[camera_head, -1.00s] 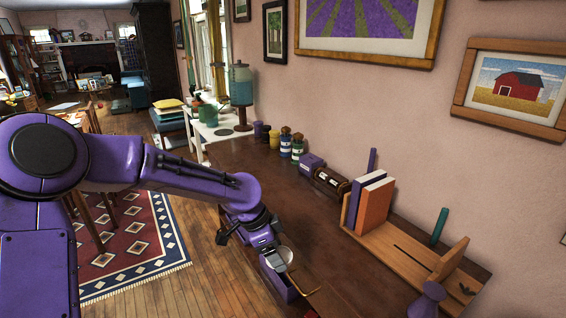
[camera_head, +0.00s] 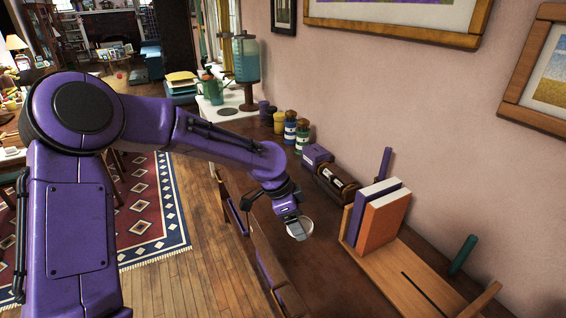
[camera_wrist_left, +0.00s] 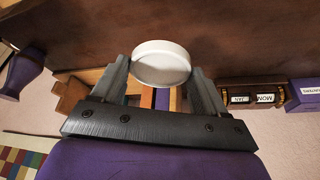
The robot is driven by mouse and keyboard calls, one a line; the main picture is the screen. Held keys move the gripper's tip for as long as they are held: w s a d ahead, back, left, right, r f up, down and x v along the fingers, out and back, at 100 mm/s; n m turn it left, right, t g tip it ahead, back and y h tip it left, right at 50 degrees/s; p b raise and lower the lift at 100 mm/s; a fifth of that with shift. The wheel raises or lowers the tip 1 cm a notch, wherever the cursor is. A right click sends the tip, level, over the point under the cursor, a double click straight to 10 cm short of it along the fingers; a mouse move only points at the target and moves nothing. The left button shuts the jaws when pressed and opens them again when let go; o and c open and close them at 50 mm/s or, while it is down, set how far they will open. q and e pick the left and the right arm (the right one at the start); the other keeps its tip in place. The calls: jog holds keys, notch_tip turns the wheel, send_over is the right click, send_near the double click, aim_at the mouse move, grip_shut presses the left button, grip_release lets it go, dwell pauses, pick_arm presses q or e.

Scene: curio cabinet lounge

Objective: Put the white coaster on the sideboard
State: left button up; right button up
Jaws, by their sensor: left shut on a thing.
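The white coaster (camera_head: 299,229) is a small round disc with a raised rim. It also shows in the left wrist view (camera_wrist_left: 161,62), between the two grey fingers. My left gripper (camera_head: 293,217) is shut on the coaster. It holds it over the front part of the dark brown sideboard (camera_head: 330,275). I cannot tell how large the gap is between coaster and top. The sideboard top also fills the upper part of the wrist view (camera_wrist_left: 245,45). My right gripper is not in view.
A wooden book rack (camera_head: 405,278) with an orange book (camera_head: 383,222) stands to the right. Behind are a date block (camera_head: 337,179), a purple box (camera_head: 317,156) and several jars (camera_head: 290,127) along the wall. The top around the coaster is bare.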

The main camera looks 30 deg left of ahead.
pick_arm(q)
jog(key=w+a+f+p, duration=0.1)
jog(key=w+f, duration=0.2)
jog(key=w, duration=0.1)
jog(key=w+a+f+p, duration=0.1)
jog(key=w+a+f, duration=0.1)
jog(key=w+f, duration=0.1)
jog(key=w+a+f+p, duration=0.1)
jog(key=w+a+f, duration=0.1)
jog(key=w, duration=0.3)
jog(key=shift+a+f, duration=0.25)
jog(key=shift+f, duration=0.3)
jog(key=shift+w+a+f, duration=0.1)
jog(key=shift+w+f, duration=0.05)
jog(key=shift+f, duration=0.1)
notch_tip(320, 180, down, 2)
jog(key=shift+f+p, duration=0.15)
jog(key=shift+p, duration=0.75)
jog(key=shift+f, duration=0.4)
jog(key=shift+w+f, duration=0.1)
jog(key=shift+f+b, duration=0.2)
jog(key=shift+b, duration=0.15)
jog(key=o, duration=1.1)
